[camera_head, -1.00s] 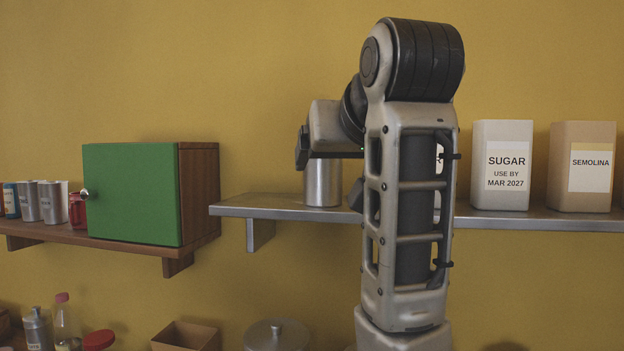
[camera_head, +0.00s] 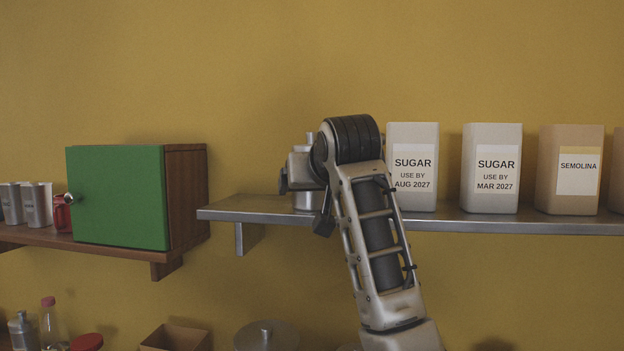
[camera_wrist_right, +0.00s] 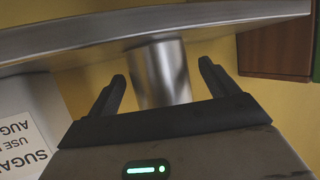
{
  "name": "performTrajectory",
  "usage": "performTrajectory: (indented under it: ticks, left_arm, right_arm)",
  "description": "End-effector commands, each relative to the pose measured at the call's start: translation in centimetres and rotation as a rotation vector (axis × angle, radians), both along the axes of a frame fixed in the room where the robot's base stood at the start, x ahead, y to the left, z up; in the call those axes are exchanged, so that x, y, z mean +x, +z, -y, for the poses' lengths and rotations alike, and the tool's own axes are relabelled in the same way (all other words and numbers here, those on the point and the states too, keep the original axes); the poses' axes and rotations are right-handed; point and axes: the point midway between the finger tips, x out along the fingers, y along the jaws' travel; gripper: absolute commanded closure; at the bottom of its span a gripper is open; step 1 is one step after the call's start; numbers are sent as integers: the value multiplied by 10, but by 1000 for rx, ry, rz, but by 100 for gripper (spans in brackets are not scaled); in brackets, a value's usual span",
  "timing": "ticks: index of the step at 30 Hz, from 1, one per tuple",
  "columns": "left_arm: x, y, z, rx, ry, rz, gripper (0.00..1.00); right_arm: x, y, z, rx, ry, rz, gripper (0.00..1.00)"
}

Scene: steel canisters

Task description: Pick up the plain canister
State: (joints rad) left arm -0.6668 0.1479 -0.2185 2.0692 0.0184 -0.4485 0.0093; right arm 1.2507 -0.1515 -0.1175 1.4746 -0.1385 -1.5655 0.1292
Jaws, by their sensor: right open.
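The plain steel canister (camera_head: 303,201) stands on the metal shelf, bare of any label on the parts I see. My right arm hides much of it in the head view. In the right wrist view the canister (camera_wrist_right: 166,74) shows between the two dark fingers of my right gripper (camera_wrist_right: 162,72). These fingers are open, one on each side, with gaps visible between them and the canister. My right gripper's fingertips are hidden in the head view. My left gripper is not in view.
Two sugar boxes (camera_head: 412,190) (camera_head: 491,195) and a semolina box (camera_head: 569,190) stand right of the canister on the metal shelf (camera_head: 250,208). A green-doored cabinet (camera_head: 118,198) sits on a lower wooden shelf at left. A lidded pot (camera_head: 266,337) is below.

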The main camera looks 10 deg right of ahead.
Motion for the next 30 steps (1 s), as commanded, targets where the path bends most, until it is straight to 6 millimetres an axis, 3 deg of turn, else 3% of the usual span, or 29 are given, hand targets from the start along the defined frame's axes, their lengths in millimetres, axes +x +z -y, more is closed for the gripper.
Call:
performTrajectory:
  ticks: [5, 13, 14, 19, 30]
  left_arm:
    - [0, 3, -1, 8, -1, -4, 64]
    - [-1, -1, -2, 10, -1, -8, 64]
    - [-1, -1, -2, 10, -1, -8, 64]
    - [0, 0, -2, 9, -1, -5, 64]
    - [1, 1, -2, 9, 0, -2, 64]
  right_arm:
    - [21, -7, 1, 0, 0, -2, 14]
    - [24, -10, 1, 0, 0, 1, 14]
    - [24, -10, 1, 0, 0, 0, 20]
    - [23, -9, 1, 0, 0, 0, 67]
    - [23, -5, 1, 0, 0, 5, 70]
